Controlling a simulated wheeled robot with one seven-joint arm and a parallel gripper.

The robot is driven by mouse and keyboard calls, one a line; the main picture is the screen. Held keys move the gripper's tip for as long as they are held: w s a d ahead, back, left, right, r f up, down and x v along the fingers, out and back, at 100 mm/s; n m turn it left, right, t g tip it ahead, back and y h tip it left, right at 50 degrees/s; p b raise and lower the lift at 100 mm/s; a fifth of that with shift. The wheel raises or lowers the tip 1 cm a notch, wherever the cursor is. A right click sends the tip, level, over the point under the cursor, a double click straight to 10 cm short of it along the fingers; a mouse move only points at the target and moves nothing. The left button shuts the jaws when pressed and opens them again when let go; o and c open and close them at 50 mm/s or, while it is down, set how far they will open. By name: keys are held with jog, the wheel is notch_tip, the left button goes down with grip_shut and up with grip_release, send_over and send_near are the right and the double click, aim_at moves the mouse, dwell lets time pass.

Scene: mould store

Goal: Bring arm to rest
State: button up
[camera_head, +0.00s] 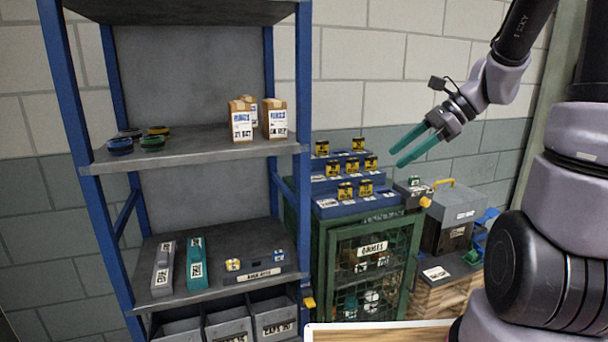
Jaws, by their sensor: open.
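My gripper (405,147) shows at the upper right, with two teal fingers spread apart and nothing between them. It hangs in the air in front of the block wall, above and to the right of the stepped blue rack. My arm (505,75) comes down to it from the top right corner, with a small camera-like block at the wrist.
A blue-framed shelf unit (200,148) stands at left, with small cartons (241,121) and round lids on it. A stepped blue rack (355,206) with yellow-black items tops a green cabinet (322,258). A grey toolbox (452,214) stands at right.

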jog(key=s+d+r+n+t+h, duration=0.2)
jog(key=s+r+n+t+h, duration=0.3)
jog(key=s+r+n, duration=0.5)
jog(key=shift+s+d+n+h, duration=0.35)
jog(key=shift+n+h, duration=0.65)
jog(key=shift+n, duration=0.9)
